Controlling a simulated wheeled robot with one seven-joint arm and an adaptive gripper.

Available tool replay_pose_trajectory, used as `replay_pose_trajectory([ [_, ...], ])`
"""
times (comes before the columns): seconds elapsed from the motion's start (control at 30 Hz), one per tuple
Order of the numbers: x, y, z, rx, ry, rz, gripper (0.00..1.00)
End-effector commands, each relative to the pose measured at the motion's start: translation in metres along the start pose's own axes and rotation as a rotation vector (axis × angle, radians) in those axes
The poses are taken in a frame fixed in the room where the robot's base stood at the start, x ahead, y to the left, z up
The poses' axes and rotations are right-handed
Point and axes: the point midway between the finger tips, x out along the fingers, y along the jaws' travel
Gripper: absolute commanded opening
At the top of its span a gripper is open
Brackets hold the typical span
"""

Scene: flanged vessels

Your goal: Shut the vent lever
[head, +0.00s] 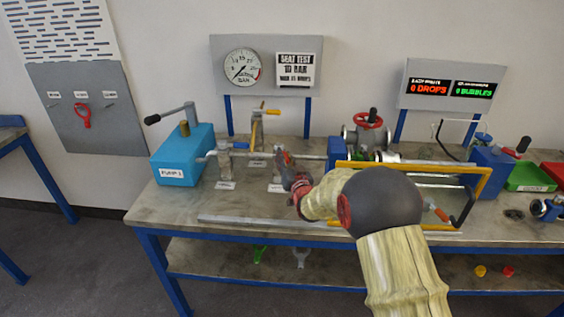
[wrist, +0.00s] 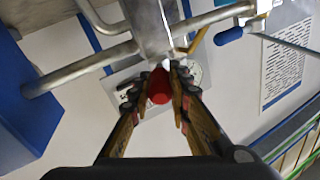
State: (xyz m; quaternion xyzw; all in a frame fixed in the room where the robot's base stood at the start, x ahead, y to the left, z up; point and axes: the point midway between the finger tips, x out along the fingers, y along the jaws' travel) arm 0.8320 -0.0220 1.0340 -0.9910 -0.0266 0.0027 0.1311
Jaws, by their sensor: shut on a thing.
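My gripper (wrist: 160,88) is shut on a red lever handle (wrist: 159,84), seen between the fingertips in the wrist view; I take it as the vent lever. The handle points toward the wrist camera, below a grey metal valve body (wrist: 150,28) with pipes. In the head view my gripper (head: 285,161) is at the middle of the bench, among the pipework. There my fingers and wrist hide most of the red handle.
A blue pump box (head: 183,158) with a black-tipped handle stands left. A yellow-handled valve (head: 257,125) rises behind my gripper. A vessel with a red handwheel (head: 368,120) stands right of it, near a yellow frame (head: 480,185). The gauge (head: 242,67) hangs behind.

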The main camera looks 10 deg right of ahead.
Motion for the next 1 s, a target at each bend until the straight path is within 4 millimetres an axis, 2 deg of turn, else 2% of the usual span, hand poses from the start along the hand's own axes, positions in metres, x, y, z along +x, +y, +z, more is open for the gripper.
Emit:
replay_pose_trajectory([
  [0.47,0.0002,0.0013,-0.0044,-0.003,-0.005,-0.029,0.0],
  [0.5,0.0003,0.0014,-0.0043,-0.003,-0.004,-0.029,0.21],
  [0.8,-0.0002,0.0018,-0.0022,-0.002,-0.007,-0.028,0.37],
  [1.0,-0.0004,0.002,-0.0016,-0.002,-0.008,-0.028,0.37],
])
